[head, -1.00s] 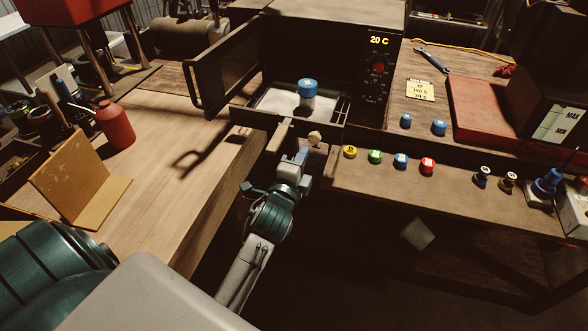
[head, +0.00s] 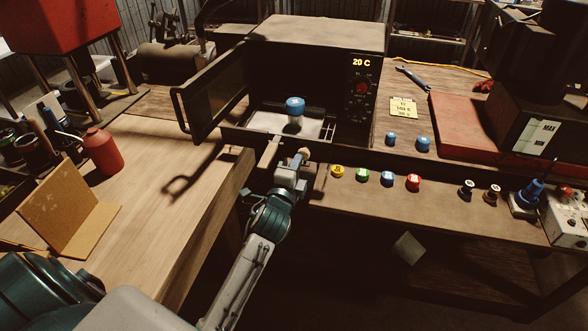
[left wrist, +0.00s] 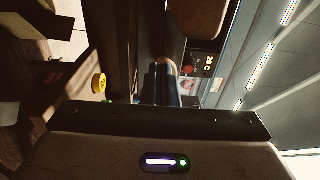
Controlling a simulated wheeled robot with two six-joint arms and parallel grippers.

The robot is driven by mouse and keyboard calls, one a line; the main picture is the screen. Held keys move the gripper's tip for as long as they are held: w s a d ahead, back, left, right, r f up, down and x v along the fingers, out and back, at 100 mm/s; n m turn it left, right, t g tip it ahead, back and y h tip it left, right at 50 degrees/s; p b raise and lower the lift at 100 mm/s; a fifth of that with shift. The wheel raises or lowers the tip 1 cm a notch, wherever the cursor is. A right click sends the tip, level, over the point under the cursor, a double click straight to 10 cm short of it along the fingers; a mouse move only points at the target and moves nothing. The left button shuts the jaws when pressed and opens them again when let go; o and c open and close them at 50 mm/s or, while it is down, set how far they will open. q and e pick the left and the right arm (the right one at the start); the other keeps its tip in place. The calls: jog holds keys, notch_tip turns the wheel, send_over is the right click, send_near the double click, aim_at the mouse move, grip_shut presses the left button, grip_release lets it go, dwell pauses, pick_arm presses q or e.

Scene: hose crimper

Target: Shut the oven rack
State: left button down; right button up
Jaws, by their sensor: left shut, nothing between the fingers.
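The dark oven (head: 315,45) stands on the bench with its door (head: 213,95) swung open to the left. Its rack (head: 264,121) is pulled partly out at the opening, and a white jar with a blue lid (head: 295,106) stands upright on it. The oven's display (left wrist: 207,64) shows in the left wrist view. My right gripper is not in view.
Yellow (head: 338,171), green (head: 361,175), blue (head: 387,178) and red (head: 413,182) buttons line the bench front, right of my gripper. A red bottle (head: 101,152) and a tan angled stand (head: 67,205) are on the left table, with bare wood beside them.

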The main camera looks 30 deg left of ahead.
aim_at(313, 120)
pick_arm(q)
jog(key=w+a, duration=0.1)
jog(key=w, duration=0.5)
jog(key=w+a+b, duration=0.1)
jog(key=w+a, duration=0.1)
jog(key=w, duration=0.5)
jog(key=w+a, duration=0.2)
jog(key=w, duration=0.5)
jog(key=shift+w+b, duration=0.15)
jog(key=shift+b, duration=0.15)
jog(key=shift+r, duration=0.3)
